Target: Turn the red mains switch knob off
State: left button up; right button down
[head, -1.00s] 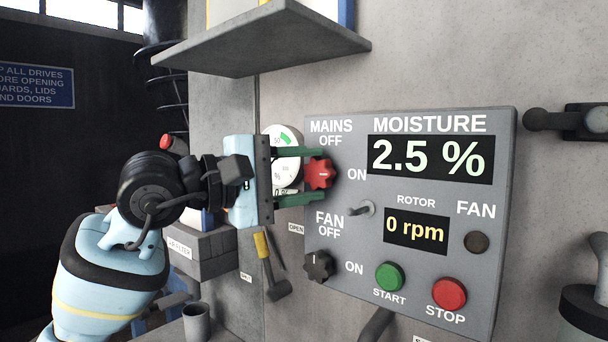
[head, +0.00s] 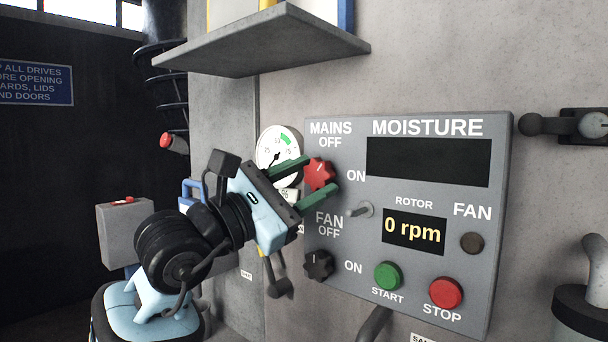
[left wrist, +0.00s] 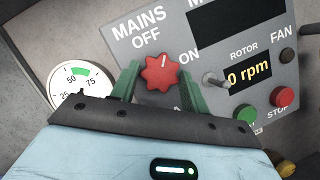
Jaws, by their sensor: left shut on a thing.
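The red mains knob (head: 319,174) is at the upper left of the grey control panel (head: 345,262), beside the words MAINS, OFF and ON. My left gripper (head: 312,178) has its two green fingers on either side of the knob and is shut on it. In the head view the gripper is tilted, and a white mark on the knob points up toward OFF. The left wrist view also shows the red knob (left wrist: 159,72) between the green fingers. The moisture display (head: 428,161) is blank. My right gripper is not in view.
A black fan knob (head: 318,265), toggle switch (head: 361,210), green start button (head: 388,276) and red stop button (head: 446,293) are on the same panel. A round gauge (head: 278,150) is just left of the panel. A grey shelf (head: 262,50) juts out above.

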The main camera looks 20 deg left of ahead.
pick_arm(q)
jog(key=n, duration=0.2)
jog(key=shift+s+d+r+n+t+y+p, duration=0.1)
jog(key=shift+n+t+y+p, duration=0.2)
jog(key=shift+t+p, duration=0.1)
jog(key=n+t+y+p, duration=0.1)
jog(key=n, duration=0.1)
jog(key=n+t+y+p, duration=0.1)
jog(key=n, duration=0.2)
jog(key=shift+s+d+n+y, duration=0.1)
jog(key=shift+d+n+y, duration=0.05)
jog(key=shift+n+y, duration=0.15)
jog(key=shift+n+y+p, duration=0.5)
jog(key=shift+n+p, duration=0.1)
jog(key=shift+n, duration=0.6)
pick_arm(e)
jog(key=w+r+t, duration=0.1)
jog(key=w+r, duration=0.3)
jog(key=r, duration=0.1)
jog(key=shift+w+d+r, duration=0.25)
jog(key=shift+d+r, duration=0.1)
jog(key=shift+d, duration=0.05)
pick_arm(q)
jog(key=shift+f, duration=0.2)
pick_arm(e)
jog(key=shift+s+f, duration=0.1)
